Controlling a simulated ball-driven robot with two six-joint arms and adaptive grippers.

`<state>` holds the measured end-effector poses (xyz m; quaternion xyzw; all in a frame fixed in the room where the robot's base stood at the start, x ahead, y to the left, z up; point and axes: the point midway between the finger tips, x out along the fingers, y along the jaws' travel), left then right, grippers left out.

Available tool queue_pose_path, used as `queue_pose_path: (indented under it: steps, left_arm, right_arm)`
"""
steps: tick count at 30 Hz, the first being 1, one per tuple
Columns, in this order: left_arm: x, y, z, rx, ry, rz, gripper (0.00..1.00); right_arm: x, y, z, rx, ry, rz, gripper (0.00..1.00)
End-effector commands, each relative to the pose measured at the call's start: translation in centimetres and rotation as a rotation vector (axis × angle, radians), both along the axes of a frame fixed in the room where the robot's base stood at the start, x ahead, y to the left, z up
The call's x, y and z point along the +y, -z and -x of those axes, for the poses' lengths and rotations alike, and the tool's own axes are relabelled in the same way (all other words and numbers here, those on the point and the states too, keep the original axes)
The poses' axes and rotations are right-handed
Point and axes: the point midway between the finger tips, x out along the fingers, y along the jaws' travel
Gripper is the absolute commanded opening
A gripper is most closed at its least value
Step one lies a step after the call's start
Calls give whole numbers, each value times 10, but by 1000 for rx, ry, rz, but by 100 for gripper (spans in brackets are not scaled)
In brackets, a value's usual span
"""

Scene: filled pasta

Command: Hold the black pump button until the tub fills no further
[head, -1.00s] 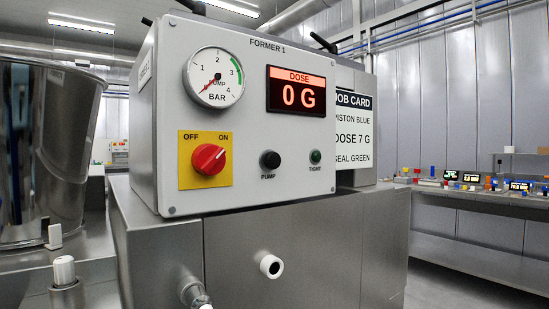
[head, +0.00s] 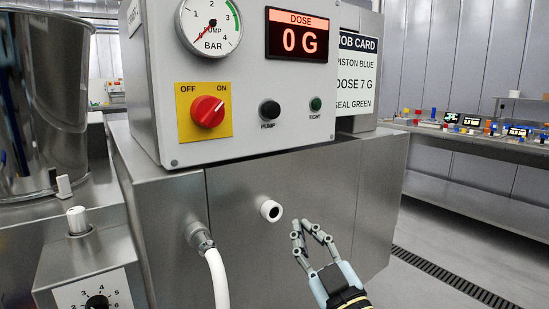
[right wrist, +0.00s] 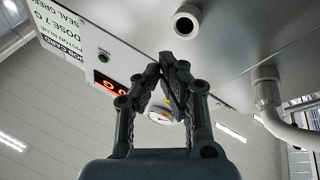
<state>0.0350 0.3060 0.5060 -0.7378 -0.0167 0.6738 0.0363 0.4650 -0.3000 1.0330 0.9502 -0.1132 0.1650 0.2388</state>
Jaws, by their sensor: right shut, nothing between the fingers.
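The black pump button (head: 270,110) sits on the grey control panel (head: 245,143) above the label PUMP, and nothing touches it. My right gripper (head: 303,226) is below and right of the button, in front of the steel cabinet. Its fingertips meet with nothing between them. They also show closed in the right wrist view (right wrist: 172,62). A large steel tub (head: 50,90) stands at the left; its inside and fill level are hidden. My left gripper is not in view.
A white spout (head: 270,209) sticks out left of my right gripper. The red switch (head: 207,111) points towards ON. The dose display (head: 299,36) reads 0 G; the gauge (head: 208,24) needle is near 0. The TIGHT lamp (head: 316,103) is dark green. A white hose (head: 216,275) hangs lower left.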

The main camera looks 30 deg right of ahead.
Motion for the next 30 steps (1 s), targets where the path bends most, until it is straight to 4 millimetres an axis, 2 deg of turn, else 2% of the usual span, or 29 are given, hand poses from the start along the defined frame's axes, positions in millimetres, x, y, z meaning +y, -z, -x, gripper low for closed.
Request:
queue_pose_path:
  steps: [1,6,9,12,15,18,30]
  left_arm:
    - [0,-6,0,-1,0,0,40]
    - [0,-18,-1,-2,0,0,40]
    - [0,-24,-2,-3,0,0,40]
    - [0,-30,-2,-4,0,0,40]
    - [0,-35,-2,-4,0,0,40]
    - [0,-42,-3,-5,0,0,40]
    - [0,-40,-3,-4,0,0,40]
  right_arm:
    - [0,-29,1,-53,6,1,0]
    - [-2,-110,12,-218,26,-6,0]
    - [-2,-149,20,-298,30,-20,0]
    - [-2,-179,26,-352,26,-32,0]
    - [-1,-198,30,-381,23,-35,0]
    - [-1,-208,30,-387,21,-34,0]
    - [-1,-206,28,-386,21,-34,0]
